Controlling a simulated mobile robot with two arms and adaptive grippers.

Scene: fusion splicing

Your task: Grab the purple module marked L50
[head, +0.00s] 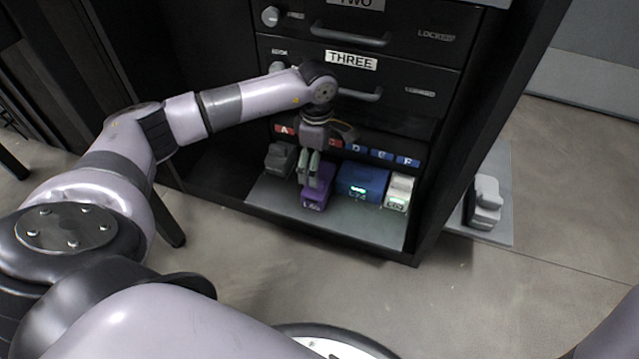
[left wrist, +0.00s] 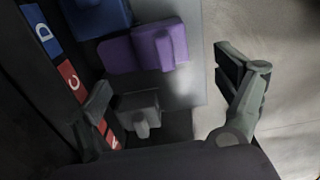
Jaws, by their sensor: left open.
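The purple module (head: 318,189) sits on the low shelf of the black cabinet, with a small lit label on its front that is too small to read surely. In the left wrist view the purple module (left wrist: 145,50) lies beyond the fingers, towards the top. My left gripper (head: 310,167) is open and hangs at the module's upper left side, partly covering it in the head view. In the left wrist view, the fingers of the left gripper (left wrist: 165,80) are spread wide, with nothing held between them. I cannot tell whether they touch the module. My right gripper is out of view.
A blue module (head: 364,181) and a pale module (head: 398,191) stand right of the purple one; a grey module (head: 279,158) stands left. The drawer labelled THREE (head: 351,60) hangs above the shelf. A grey object (head: 485,204) lies on a mat outside the cabinet.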

